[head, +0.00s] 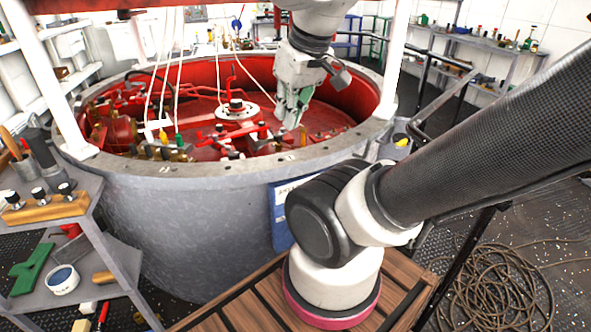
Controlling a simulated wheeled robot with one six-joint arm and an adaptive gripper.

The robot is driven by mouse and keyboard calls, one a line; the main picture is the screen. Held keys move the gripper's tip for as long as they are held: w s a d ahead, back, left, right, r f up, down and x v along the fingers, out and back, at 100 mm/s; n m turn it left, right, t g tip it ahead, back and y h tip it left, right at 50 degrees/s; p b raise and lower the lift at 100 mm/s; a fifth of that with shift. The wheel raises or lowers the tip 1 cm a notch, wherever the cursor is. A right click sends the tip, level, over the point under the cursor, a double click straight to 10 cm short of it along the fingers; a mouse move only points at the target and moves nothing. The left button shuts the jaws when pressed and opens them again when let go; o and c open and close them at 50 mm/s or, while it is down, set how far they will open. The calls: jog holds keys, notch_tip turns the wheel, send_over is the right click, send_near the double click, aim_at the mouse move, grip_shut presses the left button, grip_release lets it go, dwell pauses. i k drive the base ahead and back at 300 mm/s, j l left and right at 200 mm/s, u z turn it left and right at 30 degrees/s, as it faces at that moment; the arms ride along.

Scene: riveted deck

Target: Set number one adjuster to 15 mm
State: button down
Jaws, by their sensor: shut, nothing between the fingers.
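My gripper (291,119) hangs over the red interior of the large round grey tank (200,215), right of the centre. Its fingers are shut with nothing between them, and point down. Several small fittings stand along the tank's near inner side, some with green, yellow or red tops. Red-handled parts (262,132) lie left of my gripper. I cannot tell which fitting is the number one adjuster, and no millimetre scale is readable. A round pale hub (237,110) with a dark centre sits in the middle of the red floor.
White posts (392,75) rise from the tank rim, and pale cords hang inside. A grey shelf (110,205) at left holds tools, a green part (32,268) and a small bowl (62,279). A rope coil (495,290) lies on the deck at right. A blue plate (281,215) hangs on the tank's front.

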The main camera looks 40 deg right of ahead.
aim_at(231, 155)
jog(key=i+j+z, duration=0.1)
jog(key=z, duration=0.35)
jog(key=j+z, duration=0.2)
jog(key=z, duration=0.25)
jog(key=i+j+z, duration=0.1)
jog(key=j+z, duration=0.15)
jog(key=z, duration=0.2)
jog(key=j+z, duration=0.25)
jog(key=j, duration=0.4)
jog(key=j+z, duration=0.25)
jog(key=j, duration=0.8)
jog(key=k+l+u, duration=0.25)
jog(key=k+u, duration=0.15)
